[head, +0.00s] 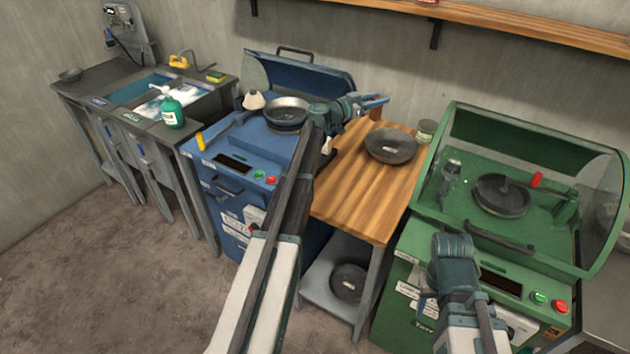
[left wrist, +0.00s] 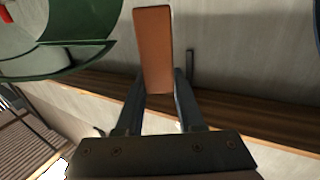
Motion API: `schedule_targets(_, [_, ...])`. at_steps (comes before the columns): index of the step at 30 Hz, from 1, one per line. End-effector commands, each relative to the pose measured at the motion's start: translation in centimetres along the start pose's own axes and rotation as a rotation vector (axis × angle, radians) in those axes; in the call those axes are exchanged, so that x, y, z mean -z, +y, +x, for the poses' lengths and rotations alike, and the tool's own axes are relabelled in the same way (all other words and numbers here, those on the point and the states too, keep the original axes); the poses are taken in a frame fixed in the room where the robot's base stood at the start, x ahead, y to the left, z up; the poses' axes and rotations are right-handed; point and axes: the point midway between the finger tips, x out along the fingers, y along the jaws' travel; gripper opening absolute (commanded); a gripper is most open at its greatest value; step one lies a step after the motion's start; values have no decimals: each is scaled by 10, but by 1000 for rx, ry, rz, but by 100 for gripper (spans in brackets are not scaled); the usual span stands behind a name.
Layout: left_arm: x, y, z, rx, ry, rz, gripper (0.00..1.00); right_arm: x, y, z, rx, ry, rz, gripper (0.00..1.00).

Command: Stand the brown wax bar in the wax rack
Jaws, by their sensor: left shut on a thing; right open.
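The brown wax bar (left wrist: 153,50) is held between the fingers of my left gripper (left wrist: 157,105) in the left wrist view, its long side pointing away from the palm. I cannot pick out a wax rack with certainty in either view.
The wooden table (head: 340,205) bears a dark bowl (head: 391,146) and a small can (head: 426,130). A wooden wall shelf (head: 490,22) runs above.

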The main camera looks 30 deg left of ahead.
Motion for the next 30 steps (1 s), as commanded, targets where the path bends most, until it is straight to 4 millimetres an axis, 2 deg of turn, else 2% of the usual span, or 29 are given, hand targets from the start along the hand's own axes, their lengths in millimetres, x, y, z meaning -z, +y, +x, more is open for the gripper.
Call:
schedule_targets(1, [-10, 0, 0, 0, 0, 0, 0, 1, -1, 10, 0, 0, 0, 50])
schedule_targets(5, [-15, -4, -8, 9, 0, 0, 0, 1, -2, 15, 0, 0, -1, 50])
schedule_targets(8, [-22, -17, -31, 36, 0, 0, 0, 1, -2, 22, 0, 0, -1, 50])
schedule_targets(11, [-34, -37, -70, 83, 0, -1, 0, 2, -3, 34, 0, 0, -1, 50])
schedule_targets(17, [-64, -81, -177, 207, 0, -1, 0, 4, -6, 63, 0, 0, -1, 50])
schedule_targets(18, [-70, -88, -200, 234, 0, -1, 0, 4, -7, 69, 0, 0, -1, 50])
schedule_targets(24, [-96, -112, -304, 357, 0, -2, 0, 6, -9, 95, 0, 0, -1, 50])
schedule_targets(27, [-105, -117, -343, 403, 1, -2, 0, 6, -10, 104, 0, 0, -1, 50])
schedule_targets(30, [-111, -119, -370, 437, 1, -2, 0, 6, -10, 110, 0, 0, -1, 50])
